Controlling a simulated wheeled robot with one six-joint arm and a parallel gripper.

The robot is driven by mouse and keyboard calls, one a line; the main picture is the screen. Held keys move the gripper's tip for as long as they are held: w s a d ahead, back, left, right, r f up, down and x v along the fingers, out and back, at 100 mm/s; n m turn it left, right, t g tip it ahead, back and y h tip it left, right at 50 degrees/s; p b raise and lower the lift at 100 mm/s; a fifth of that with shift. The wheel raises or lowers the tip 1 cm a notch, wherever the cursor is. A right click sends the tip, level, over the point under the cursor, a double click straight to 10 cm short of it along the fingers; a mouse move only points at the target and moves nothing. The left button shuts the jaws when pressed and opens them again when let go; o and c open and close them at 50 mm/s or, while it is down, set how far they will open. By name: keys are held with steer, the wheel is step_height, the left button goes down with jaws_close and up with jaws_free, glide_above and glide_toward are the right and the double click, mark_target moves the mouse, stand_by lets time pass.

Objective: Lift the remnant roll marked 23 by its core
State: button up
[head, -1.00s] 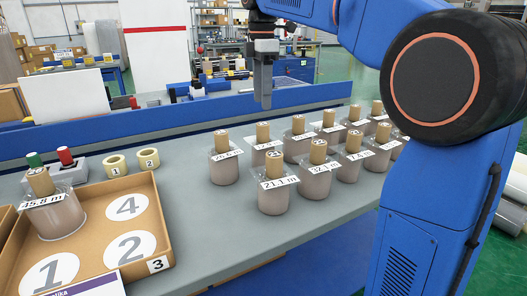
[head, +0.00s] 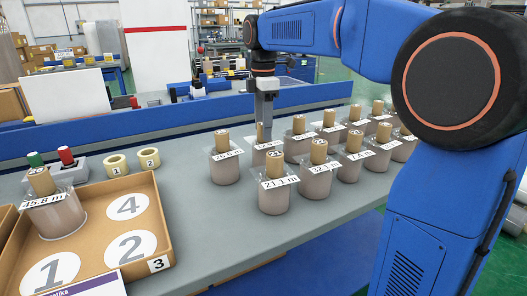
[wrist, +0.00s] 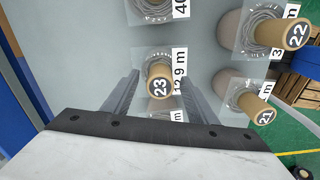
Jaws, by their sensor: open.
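The roll marked 23 has a tan core (wrist: 158,80) in the wrist view, with its number on the top face and clear wrap around its base. Its label, ending in "9 m", is partly hidden. In the head view the roll (head: 262,158) stands upright in the back row, partly behind my gripper and the roll marked 21. My gripper (head: 264,132) points down over it, open. In the wrist view my gripper (wrist: 160,82) has one finger on each side of the core, with visible gaps; I cannot tell the exact height of the tips.
The roll marked 21 (head: 274,195) and the roll marked 22 (head: 318,181) stand close by, among several others to the right. A cardboard tray (head: 165,212) marked 3 holds a 45.8 m roll (head: 55,215). Bare grey table (head: 200,235) lies between tray and rolls.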

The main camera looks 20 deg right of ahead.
jaws_close()
